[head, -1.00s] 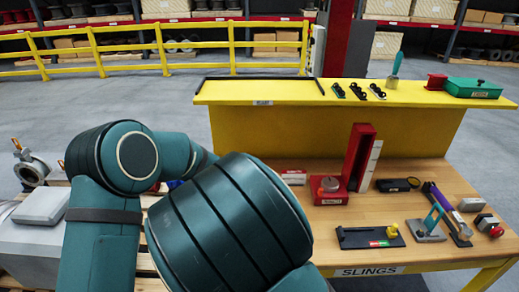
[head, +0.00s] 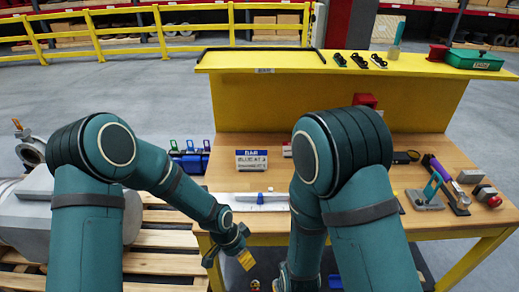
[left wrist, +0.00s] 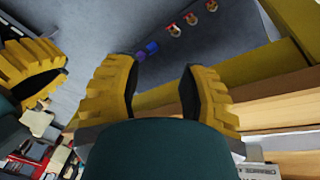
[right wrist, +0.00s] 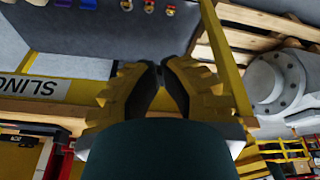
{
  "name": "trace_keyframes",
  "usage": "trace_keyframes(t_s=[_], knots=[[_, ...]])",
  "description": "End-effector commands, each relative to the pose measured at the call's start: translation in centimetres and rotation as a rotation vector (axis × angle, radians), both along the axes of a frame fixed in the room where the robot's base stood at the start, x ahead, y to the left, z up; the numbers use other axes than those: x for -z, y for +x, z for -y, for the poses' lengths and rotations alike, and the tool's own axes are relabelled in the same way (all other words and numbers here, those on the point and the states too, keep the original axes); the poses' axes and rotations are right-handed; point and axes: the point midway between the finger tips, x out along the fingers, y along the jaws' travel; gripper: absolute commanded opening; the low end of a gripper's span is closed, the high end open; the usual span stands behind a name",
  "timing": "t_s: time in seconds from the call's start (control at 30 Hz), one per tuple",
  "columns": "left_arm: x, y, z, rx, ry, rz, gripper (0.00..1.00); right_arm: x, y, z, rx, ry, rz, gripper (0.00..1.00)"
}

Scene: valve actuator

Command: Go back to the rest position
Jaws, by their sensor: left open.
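My left arm comes in from the left in the head view, bent at the elbow. Its gripper (head: 240,258) hangs at the table's front left corner, pointing down. In the left wrist view the yellow fingers (left wrist: 160,85) are apart with nothing between them. My right arm stands in front of the table's middle and hides part of it. Its gripper is low and mostly hidden in the head view. In the right wrist view its yellow fingertips (right wrist: 160,72) meet, with nothing seen between them. One yellow finger of the right gripper shows at the left wrist view's left edge.
The wooden table (head: 232,182) with a yellow shelf (head: 300,62) lies ahead, holding a blue-and-white box (head: 251,160) and several tools. A wooden pallet (head: 165,262) and a grey valve body (head: 28,222) are at left. Open floor (head: 120,90) lies behind.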

Motion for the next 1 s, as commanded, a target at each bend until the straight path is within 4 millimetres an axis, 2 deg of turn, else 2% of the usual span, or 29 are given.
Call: trace_keyframes(t_s=[0.03, 0.1, 0.4, 0.63, 1.0], knots=[[1.8, -1.2, -0.4, -0.087, -0.021, -0.022, 0.41, 1.7, -0.4, 0.5, 0.046, 0.037, -0.033, 0.0], [3.4, -2.6, -0.8, -0.218, -0.048, -0.046, 0.41, 3.1, -1.0, 0.8, 0.1, 0.089, -0.072, 0.0], [8.4, -8.2, -3.4, -0.759, -0.113, -0.132, 0.41, 7.3, -2.1, 2.0, 0.327, 0.306, -0.186, 0.0], [9.7, -10.4, -4.8, -0.981, -0.12, -0.154, 0.41, 8.2, -2.1, 2.5, 0.416, 0.391, -0.212, 0.0], [9.7, -10.7, -5.0, -1.009, -0.121, -0.154, 0.41, 8.1, -2.0, 2.5, 0.426, 0.401, -0.214, 0.0]])
